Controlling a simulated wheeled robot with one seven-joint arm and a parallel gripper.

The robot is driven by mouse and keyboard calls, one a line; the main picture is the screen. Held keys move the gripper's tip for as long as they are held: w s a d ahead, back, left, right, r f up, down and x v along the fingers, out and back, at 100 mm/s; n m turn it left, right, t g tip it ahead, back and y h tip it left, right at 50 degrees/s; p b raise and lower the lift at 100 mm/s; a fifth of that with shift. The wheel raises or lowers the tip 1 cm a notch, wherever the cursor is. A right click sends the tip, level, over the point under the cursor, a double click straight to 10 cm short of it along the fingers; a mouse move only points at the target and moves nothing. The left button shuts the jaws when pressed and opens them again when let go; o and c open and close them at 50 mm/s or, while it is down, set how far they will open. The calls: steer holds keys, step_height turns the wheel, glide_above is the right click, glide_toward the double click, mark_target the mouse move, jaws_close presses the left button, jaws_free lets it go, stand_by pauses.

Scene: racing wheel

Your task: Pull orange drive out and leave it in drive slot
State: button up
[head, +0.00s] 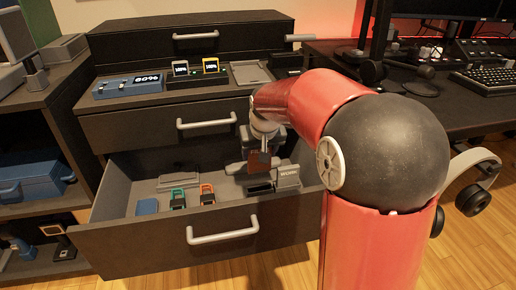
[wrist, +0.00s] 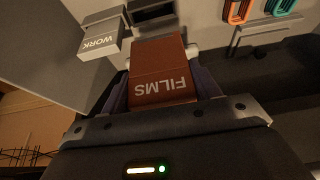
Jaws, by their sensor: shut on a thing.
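My gripper (wrist: 160,88) is shut on an orange-brown drive (wrist: 160,68) marked FILMS, with a finger on either side of it. In the head view my gripper (head: 262,146) points down over the open lower drawer, and the drive (head: 258,161) shows below it. The grey drive dock (head: 260,187) lies under and beside it in the drawer, with a dark slot opening (wrist: 154,15) beyond the drive in the wrist view. A grey drive marked WORK (head: 288,174) stands at the dock's right end in the head view. Whether the FILMS drive still touches the dock is hidden.
The open drawer (head: 215,247) also holds an orange-framed item (head: 207,194), a teal-framed item (head: 178,198) and a blue block (head: 147,206). A blue case (head: 128,84) sits on the cabinet top. A desk with a keyboard (head: 487,78) is at the right.

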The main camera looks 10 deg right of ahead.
mark_target(261, 166)
steer(key=shift+r, duration=0.1)
steer(key=shift+f+b, duration=2.1)
steer(key=shift+f, duration=0.8)
steer(key=shift+f+b, duration=1.2)
steer(key=shift+f, duration=0.85)
steer(key=o, duration=1.2)
steer(key=shift+c, duration=0.2)
steer(key=shift+s, duration=0.1)
steer(key=p+v, duration=0.1)
steer(key=v, duration=0.6)
steer(key=shift+r+p, duration=0.15)
steer(key=shift+p, duration=0.2)
steer(key=shift+s+a+r, duration=0.1)
steer(key=shift+s+r, duration=0.05)
steer(key=shift+r, duration=0.1)
